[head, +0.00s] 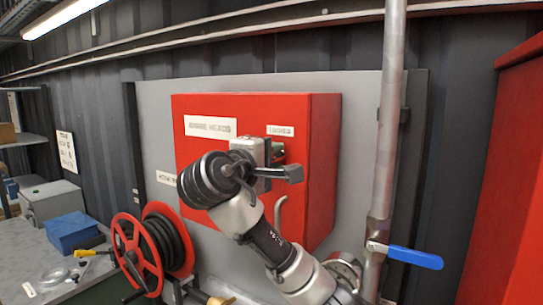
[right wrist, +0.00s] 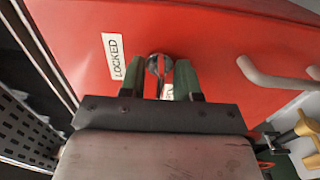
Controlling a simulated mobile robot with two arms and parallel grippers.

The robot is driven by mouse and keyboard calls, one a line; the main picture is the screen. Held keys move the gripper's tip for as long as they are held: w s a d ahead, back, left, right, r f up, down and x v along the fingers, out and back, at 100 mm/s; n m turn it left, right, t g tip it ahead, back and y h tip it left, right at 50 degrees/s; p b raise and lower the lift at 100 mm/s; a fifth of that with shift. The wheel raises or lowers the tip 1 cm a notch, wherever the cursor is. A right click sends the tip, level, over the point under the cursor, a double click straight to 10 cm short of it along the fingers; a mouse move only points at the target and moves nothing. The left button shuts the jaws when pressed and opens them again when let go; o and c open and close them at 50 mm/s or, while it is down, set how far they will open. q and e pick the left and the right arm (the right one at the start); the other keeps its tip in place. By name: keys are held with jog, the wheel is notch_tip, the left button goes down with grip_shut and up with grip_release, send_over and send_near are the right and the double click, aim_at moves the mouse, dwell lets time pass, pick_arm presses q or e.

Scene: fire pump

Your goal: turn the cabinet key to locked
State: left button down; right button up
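The red cabinet (head: 318,190) hangs on a grey panel, with a white "LOCKED" label (head: 281,131) near the upper right of its front. The label also shows in the right wrist view (right wrist: 113,56). My right gripper (head: 280,158) is at the cabinet front just below this label and hides the key in the head view. In the right wrist view, a round shiny metal piece (right wrist: 158,65), apparently the key, sits between the green fingertips. The fingers stand apart on either side of it; I cannot tell whether they press on it. My left gripper is not in view.
A curved grey handle (right wrist: 270,76) stands out from the cabinet beside the gripper. A vertical pipe (head: 388,120) with a blue lever (head: 415,258) stands at the right. A red hose reel (head: 137,255) and a bench (head: 25,262) with a blue box (head: 73,232) are at the left.

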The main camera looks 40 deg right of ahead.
grip_shut()
